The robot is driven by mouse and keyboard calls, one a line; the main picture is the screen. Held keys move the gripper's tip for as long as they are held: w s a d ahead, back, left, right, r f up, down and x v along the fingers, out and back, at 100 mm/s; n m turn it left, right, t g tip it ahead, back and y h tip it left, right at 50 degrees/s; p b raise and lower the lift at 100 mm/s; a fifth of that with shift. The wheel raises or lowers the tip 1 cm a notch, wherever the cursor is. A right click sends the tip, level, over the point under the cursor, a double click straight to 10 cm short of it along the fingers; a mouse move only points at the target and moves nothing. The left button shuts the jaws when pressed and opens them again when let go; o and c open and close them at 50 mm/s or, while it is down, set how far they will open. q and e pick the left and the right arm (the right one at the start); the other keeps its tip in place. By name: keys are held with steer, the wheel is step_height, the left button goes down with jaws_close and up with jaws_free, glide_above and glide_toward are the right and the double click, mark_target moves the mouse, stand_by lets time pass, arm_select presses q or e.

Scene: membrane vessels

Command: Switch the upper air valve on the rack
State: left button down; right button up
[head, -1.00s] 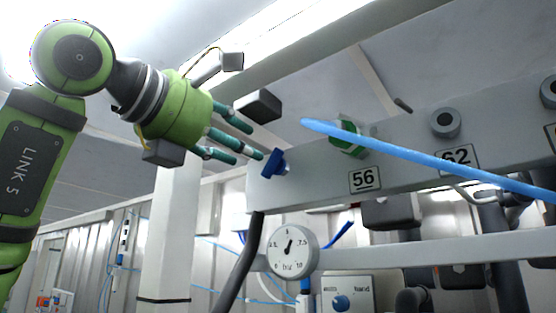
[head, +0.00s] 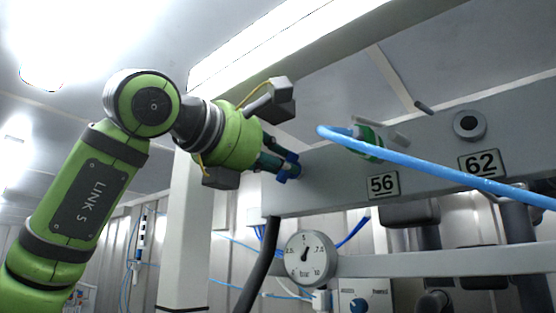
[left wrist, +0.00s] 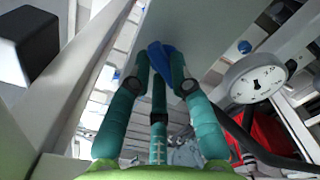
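The blue valve handle (head: 289,178) sits at the left end of the grey upper beam (head: 330,180) of the rack. It is mostly hidden behind the fingers in the head view. It shows more clearly in the left wrist view (left wrist: 161,57). My left gripper (head: 286,168) reaches it from the left. In the left wrist view the fingers of my left gripper (left wrist: 160,78) bend inward and their tips lie against both sides of the handle. The fingers look closed on it. My right gripper is not in view.
A green fitting (head: 368,142) with a blue hose (head: 430,166) stands out from the beam, close right of my gripper. Labels 56 (head: 383,186) and 62 (head: 483,163) are on the beam. A pressure gauge (head: 306,257) and a black hose (head: 268,252) are below.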

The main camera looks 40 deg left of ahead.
arm_select(q)
steer(key=shift+m, duration=0.4)
steer(key=m+p, duration=0.2)
steer(key=m, duration=0.2)
steer(key=m+p, duration=0.1)
steer(key=m, duration=0.4)
steer(key=shift+d+m+p, duration=0.2)
steer(key=shift+m+p, duration=0.1)
steer(key=shift+p, duration=0.05)
stand_by(0.4)
steer(key=c, duration=1.1)
jaws_free()
